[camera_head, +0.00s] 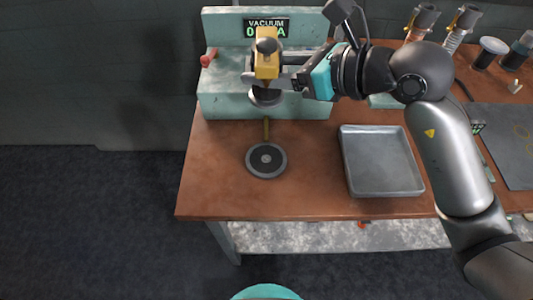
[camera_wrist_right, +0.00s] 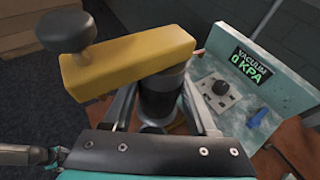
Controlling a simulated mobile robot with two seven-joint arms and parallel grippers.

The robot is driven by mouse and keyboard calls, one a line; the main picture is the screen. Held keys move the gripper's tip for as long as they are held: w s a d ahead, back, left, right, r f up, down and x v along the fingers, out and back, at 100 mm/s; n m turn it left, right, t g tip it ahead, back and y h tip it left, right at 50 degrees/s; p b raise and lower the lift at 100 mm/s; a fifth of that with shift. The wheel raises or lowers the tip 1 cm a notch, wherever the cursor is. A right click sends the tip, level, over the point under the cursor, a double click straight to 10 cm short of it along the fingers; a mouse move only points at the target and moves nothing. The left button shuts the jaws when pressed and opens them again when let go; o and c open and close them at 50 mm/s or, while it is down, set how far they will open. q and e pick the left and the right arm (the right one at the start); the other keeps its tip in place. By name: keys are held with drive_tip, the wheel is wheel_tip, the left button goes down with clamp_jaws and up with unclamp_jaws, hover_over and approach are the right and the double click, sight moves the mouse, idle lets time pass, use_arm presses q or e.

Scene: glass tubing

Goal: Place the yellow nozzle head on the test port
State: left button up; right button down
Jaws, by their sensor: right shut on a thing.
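The yellow nozzle head (camera_head: 266,60) has a yellow arm with a dark round knob on top and a dark cylindrical body below. My right gripper (camera_head: 283,82) is shut on its body, in front of the vacuum station. In the right wrist view, the nozzle head (camera_wrist_right: 130,62) sits between the fingers of my right gripper (camera_wrist_right: 160,105), its yellow arm pointing left. A round black disc with a grey rim (camera_head: 266,160), apparently the test port, lies on the table, nearer the front than the nozzle head. A short brass tube joins it toward the station. My left gripper is not in view.
The pale green vacuum station (camera_head: 222,92) stands at the table's back left, with a display and a red lever (camera_head: 208,58). A metal tray (camera_head: 382,165) lies right of the disc. A dark mat (camera_head: 510,140) and several containers are farther right. The table's front left is clear.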

drive_tip(key=shift+f+b, duration=2.6)
drive_tip(key=shift+f, duration=7.25)
drive_tip(key=shift+f, duration=0.15)
drive_tip(key=shift+c, duration=1)
unclamp_jaws()
drive_tip(key=shift+r, duration=0.2)
drive_tip(key=v, duration=1.2)
drive_tip(key=shift+p, duration=0.3)
